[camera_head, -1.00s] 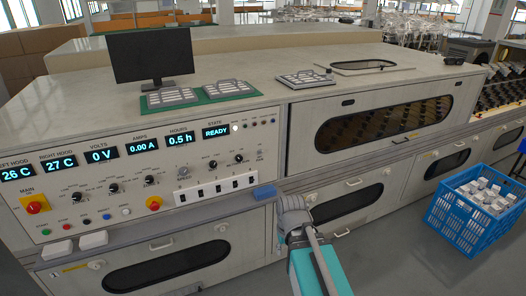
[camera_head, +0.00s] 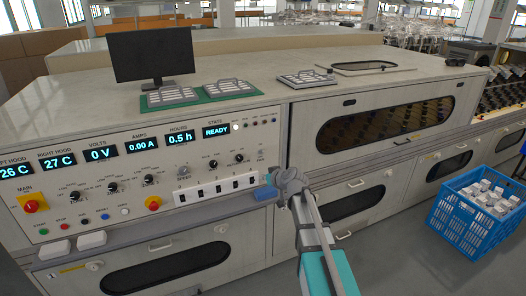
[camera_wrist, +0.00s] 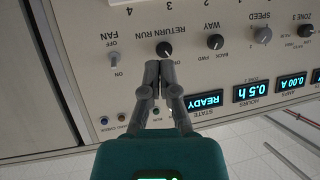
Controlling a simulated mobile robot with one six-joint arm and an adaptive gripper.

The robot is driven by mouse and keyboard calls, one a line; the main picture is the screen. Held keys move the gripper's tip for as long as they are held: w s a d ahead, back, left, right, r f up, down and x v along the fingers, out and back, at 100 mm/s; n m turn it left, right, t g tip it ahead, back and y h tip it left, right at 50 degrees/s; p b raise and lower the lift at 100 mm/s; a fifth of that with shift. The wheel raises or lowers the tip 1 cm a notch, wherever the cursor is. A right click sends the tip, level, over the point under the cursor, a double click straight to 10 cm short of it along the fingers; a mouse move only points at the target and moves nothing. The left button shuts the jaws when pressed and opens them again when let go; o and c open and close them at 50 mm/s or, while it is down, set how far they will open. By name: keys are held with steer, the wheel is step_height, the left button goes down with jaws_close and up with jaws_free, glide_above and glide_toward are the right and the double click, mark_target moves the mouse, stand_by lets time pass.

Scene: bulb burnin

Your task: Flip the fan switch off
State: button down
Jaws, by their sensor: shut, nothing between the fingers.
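The fan switch (camera_wrist: 115,59) is a small pale toggle on the cream control panel. The wrist view shows the panel upside down, with OFF printed on the FAN label's side and ON on the opposite side. Which way the toggle leans is too small to tell. My gripper (camera_wrist: 158,64) is shut and empty, its fingertips in front of the panel by the black RETURN RUN knob (camera_wrist: 164,48), to the right of the fan switch in that view. In the head view my gripper (camera_head: 269,179) is at the panel's lower right corner, below the fan switch.
The WAY knob (camera_wrist: 215,41) and lit displays (camera_wrist: 206,103) are close by. A blue crate (camera_head: 477,207) stands on the floor at right.

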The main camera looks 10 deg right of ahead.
mark_target(261, 152)
steer(key=w+d+r+t+h, duration=0.1)
steer(key=w+d+r+t, duration=0.1)
steer(key=w, duration=0.2)
steer(key=w+d+r+m+t+h, duration=0.1)
steer(key=w+d+r+t, duration=0.1)
steer(key=w+d, duration=0.1)
steer(key=shift+w+b, duration=0.35)
steer(key=shift+w, duration=0.15)
steer(key=shift+w, duration=0.1)
steer(key=shift+b+x, duration=0.95)
steer(key=shift+x, duration=3.95)
steer(key=shift+a+r, duration=0.1)
steer(key=shift+s+f+b, duration=0.4)
steer(key=shift+f+b, duration=0.1)
steer(key=shift+s+d+f+b, duration=0.15)
steer(key=shift+f+b, duration=0.3)
steer(key=shift+s+d+f+b, duration=0.1)
steer(key=shift+s+f+b, duration=0.1)
steer(key=shift+f+b, duration=0.3)
steer(key=shift+r, duration=0.1)
